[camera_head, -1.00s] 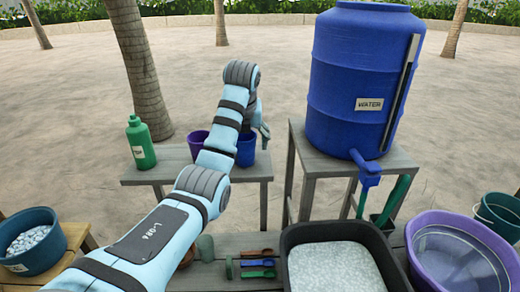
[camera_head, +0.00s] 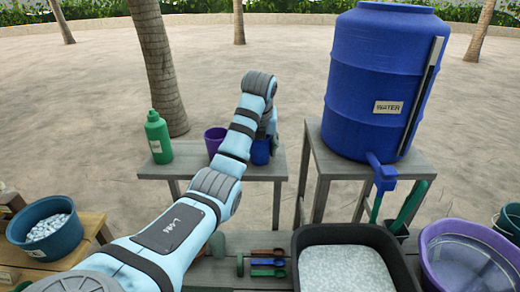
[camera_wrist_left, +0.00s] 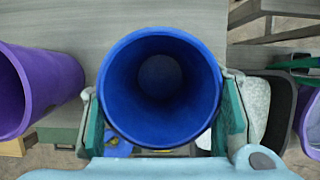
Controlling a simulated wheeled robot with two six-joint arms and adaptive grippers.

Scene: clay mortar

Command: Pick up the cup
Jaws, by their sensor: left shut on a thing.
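The blue cup (camera_head: 261,152) is at the small grey table at the back, partly hidden by my left arm. In the left wrist view the cup (camera_wrist_left: 160,85) shows its open mouth toward the camera and is empty inside. My left gripper (camera_head: 270,127) is at the cup, and its fingertips are hard to make out in the head view. In the wrist view the left gripper (camera_wrist_left: 162,112) has one green-padded finger on each side of the cup and is shut on it. I cannot tell whether the cup's base touches the table. My right gripper is not in view.
A purple cup (camera_head: 214,140) stands just left of the blue cup. A green bottle (camera_head: 158,138) is farther left on the grey table (camera_head: 200,168). A blue water barrel (camera_head: 380,80) stands on a stand at right. A black tray (camera_head: 345,238) and a purple tub (camera_head: 470,255) are nearer.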

